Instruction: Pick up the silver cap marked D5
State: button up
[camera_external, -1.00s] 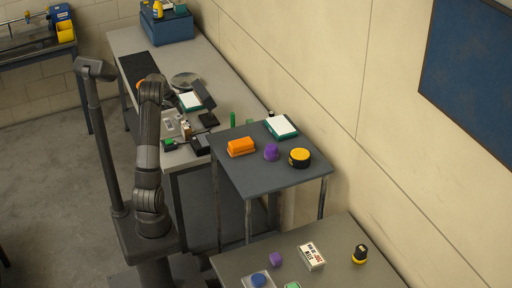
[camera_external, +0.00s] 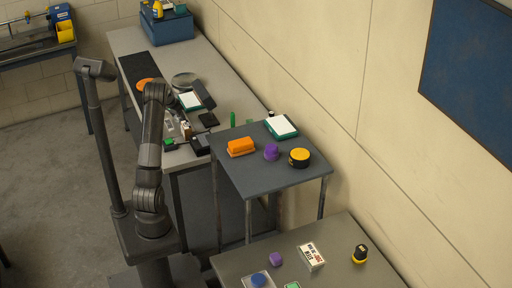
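I cannot make out a silver cap marked D5; the small items on the long bench (camera_external: 213,78) are too small to read. My arm (camera_external: 152,150) rises from its base and bends over at the top beside the bench's near end. My gripper is not clearly seen; it may be hidden behind the arm or lost among the small items there. Several small pale and dark items (camera_external: 186,129) lie just right of the arm, with a small green item (camera_external: 169,142) in front of them.
A round silver dish (camera_external: 185,79), an orange disc (camera_external: 144,84) and a dark mat lie farther back on the bench. A blue box (camera_external: 167,28) stands at its far end. The grey stand (camera_external: 262,178) holds an orange block (camera_external: 241,147), purple cap (camera_external: 271,152) and yellow-black disc (camera_external: 299,158).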

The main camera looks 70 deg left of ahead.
jog(key=c, duration=0.7)
